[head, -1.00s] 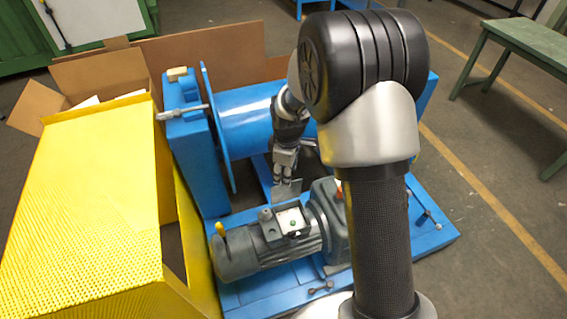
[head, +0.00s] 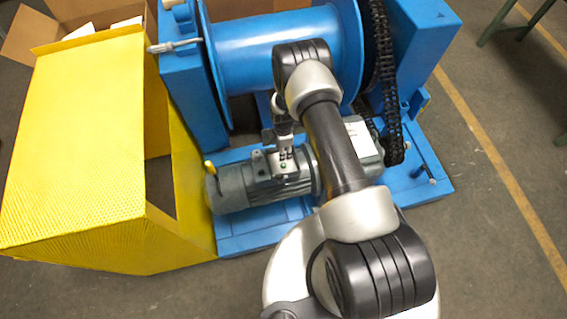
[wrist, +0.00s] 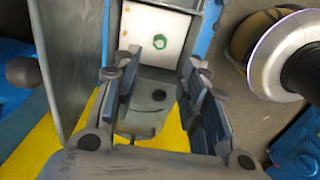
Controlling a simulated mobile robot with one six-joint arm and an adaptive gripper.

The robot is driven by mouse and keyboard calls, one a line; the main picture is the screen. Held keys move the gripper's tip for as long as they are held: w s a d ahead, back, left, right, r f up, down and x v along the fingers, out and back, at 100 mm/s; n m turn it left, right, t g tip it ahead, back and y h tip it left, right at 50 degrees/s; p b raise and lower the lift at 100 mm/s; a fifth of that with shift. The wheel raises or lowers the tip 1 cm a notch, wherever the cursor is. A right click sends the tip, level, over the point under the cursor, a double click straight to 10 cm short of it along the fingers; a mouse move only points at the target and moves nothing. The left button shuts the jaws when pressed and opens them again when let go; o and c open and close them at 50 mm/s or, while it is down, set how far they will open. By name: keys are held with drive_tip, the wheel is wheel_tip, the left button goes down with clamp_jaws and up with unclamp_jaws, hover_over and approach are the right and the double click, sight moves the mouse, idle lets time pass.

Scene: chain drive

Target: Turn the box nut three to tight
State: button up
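The grey motor (head: 240,188) lies on the blue base, with its small terminal box (head: 284,167) on top. In the wrist view, the box's white inner face (wrist: 150,30) shows a green ring and small orange-brown spots. I cannot tell which spot, if any, is nut three. My gripper (head: 284,146) hangs from above right over the box; contact cannot be told. In the wrist view, my gripper (wrist: 173,62) has its fingers apart with nothing between them, pointing toward the white face.
A blue drum (head: 270,50) stands behind the motor, and a black chain (head: 385,85) runs at its right. A yellow perforated guard (head: 85,130) stands at left. A grey plate (wrist: 62,60) rises left of the fingers in the wrist view.

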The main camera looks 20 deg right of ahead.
sight(283, 165)
wheel_tip(283, 165, down, 12)
drive_tip(key=b, duration=0.3)
clamp_jaws()
idle(0.5)
